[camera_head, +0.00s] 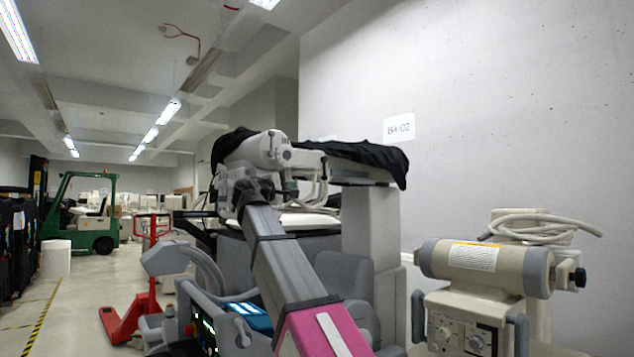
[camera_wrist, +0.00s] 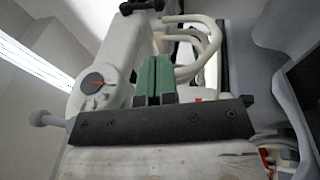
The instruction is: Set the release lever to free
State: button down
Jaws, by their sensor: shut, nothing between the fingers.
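My gripper (camera_wrist: 156,80) shows in the wrist view as two green fingers pressed together with nothing between them. Left of it is a white rounded housing (camera_wrist: 113,52) with a dark round dial (camera_wrist: 92,83) carrying a red pointer; the fingers are to the right of this dial. A black-knobbed handle (camera_wrist: 142,7) stands beyond the fingertips at the top. A grey ball-ended rod (camera_wrist: 40,118) sticks out at lower left. I cannot tell which part is the release lever, or its setting. In the head view, the white machine head (camera_head: 262,150) is behind my arm, which hides part of it.
Cream hoses (camera_wrist: 198,48) curve close to the right of the fingers. A black cover (camera_head: 365,155) drapes the machine's top. Another cream machine (camera_head: 480,268) stands at right, near the wall. A red pallet jack (camera_head: 130,315) and green forklift (camera_head: 92,215) are at left, beside open floor.

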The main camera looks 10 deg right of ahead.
aim_at(323, 179)
jog(key=shift+w+d, duration=0.1)
jog(key=x, duration=1.3)
jog(key=shift+w+d+r, duration=0.15)
jog(key=shift+w+d, duration=0.1)
jog(key=shift+d, duration=0.05)
jog(key=shift+d, duration=0.1)
jog(key=shift+w+d+f+n+t+h, duration=0.15)
jog(key=shift+w+d+n+t+h, duration=0.2)
jog(key=shift+d+t+h, duration=0.4)
jog(key=shift+w+d+f+n+t+h, duration=0.1)
jog(key=shift+w+d+n+t+h, duration=0.25)
jog(key=shift+t, duration=0.65)
jog(key=shift+w+d+f+n+t+h, duration=0.15)
jog(key=shift+w+d+n+t+h, duration=0.3)
jog(key=shift+d+t, duration=0.3)
jog(key=shift+h, duration=0.25)
jog(key=shift+w+d+r, duration=0.4)
jog(key=shift+d+r, duration=0.05)
jog(key=shift+d, duration=0.25)
jog(key=shift+w+d+r, duration=0.4)
jog(key=shift+d, duration=0.3)
jog(key=shift+w+d+r, duration=0.4)
jog(key=shift+d+r, duration=0.05)
jog(key=shift+d, duration=0.4)
